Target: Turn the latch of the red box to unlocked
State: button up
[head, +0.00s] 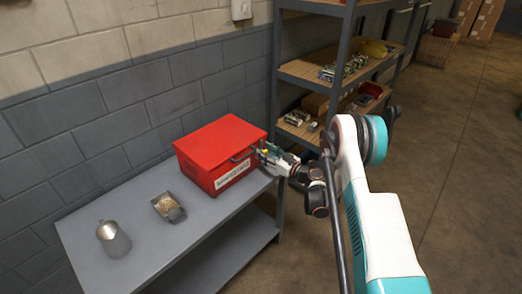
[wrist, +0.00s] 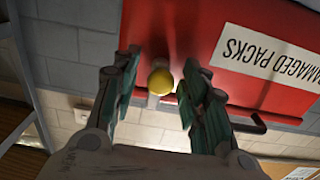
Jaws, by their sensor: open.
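The red box (head: 219,147) stands at the back right of the grey table, lid down. Its front bears a white label, which shows upside down as "DAMAGED PACKS" in the wrist view (wrist: 268,62). The latch has a yellow round knob (wrist: 161,81) with a short pale piece behind it, in front of the red face. My gripper (wrist: 161,92) is open, with one finger on each side of the knob and visible gaps between. In the head view my gripper (head: 266,153) is at the box's right front corner and hides most of the latch.
A dark handle (wrist: 246,123) sits on the box front, near the right finger in the wrist view. Shelving (head: 300,72) stands behind my arm.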

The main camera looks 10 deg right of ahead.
grip_shut()
jog(key=shift+m, duration=0.3)
jog(key=m, duration=0.3)
jog(key=shift+m, duration=0.3)
jog(key=m, duration=0.4)
jog(key=shift+d+m, duration=0.1)
jog(key=shift+m, duration=0.2)
jog(key=m, duration=0.4)
jog(key=shift+w, duration=0.1)
jog(key=shift+f+m, duration=0.1)
jog(key=shift+m, duration=2.4)
